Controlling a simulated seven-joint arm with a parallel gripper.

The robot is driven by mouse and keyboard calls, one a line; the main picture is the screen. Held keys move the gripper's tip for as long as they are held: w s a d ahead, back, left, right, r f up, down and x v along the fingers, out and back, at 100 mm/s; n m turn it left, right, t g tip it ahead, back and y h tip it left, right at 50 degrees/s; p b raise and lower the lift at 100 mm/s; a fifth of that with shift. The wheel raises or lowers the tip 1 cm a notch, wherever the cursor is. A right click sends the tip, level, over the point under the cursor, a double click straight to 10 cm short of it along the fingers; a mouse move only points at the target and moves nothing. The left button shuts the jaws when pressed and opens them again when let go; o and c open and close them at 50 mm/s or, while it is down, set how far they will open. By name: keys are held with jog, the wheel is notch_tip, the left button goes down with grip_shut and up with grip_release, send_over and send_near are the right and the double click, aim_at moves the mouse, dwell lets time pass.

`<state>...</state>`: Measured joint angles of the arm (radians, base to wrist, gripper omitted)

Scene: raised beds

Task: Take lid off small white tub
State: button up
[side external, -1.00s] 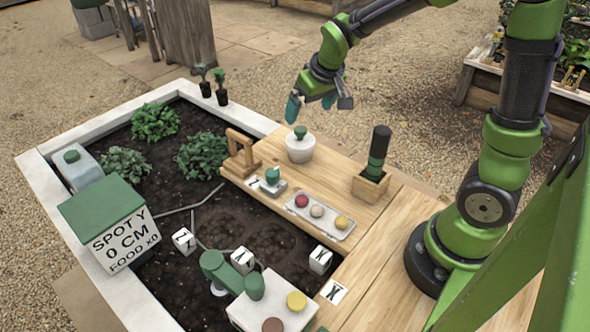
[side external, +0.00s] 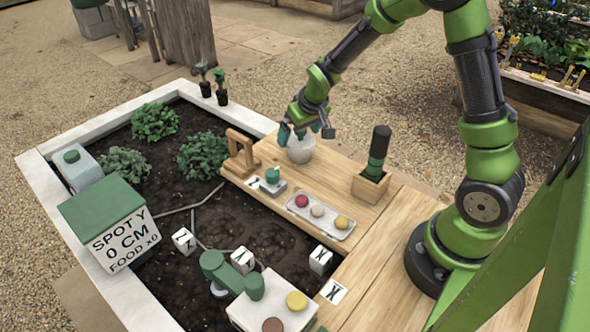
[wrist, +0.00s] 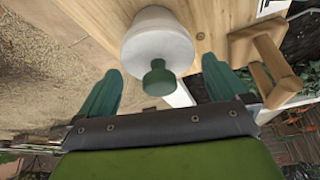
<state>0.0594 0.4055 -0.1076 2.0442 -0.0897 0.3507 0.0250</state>
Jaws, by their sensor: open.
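The small white tub (side external: 301,153) stands upright on the wooden bench. In the wrist view its white lid (wrist: 158,45) carries a round green knob (wrist: 159,78). My gripper (side external: 300,133) is over the top of the tub in the side view, and its fingers hide the knob there. In the wrist view my gripper (wrist: 162,85) is open, with one green finger on each side of the knob and visible gaps between. Whether the fingers are level with the knob is hard to tell. The lid appears to sit on the tub.
A wooden stand (side external: 241,155) is close left of the tub. A wooden block holding a dark green-handled tool (side external: 378,155) stands to the right. A tray (side external: 321,216) with coloured round pieces and a small green-knobbed item (side external: 272,175) lie nearer.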

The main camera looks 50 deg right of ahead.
jog(key=shift+c, duration=0.5)
jog(key=c, duration=0.8)
jog(key=shift+o, duration=0.2)
jog(key=shift+r, duration=0.1)
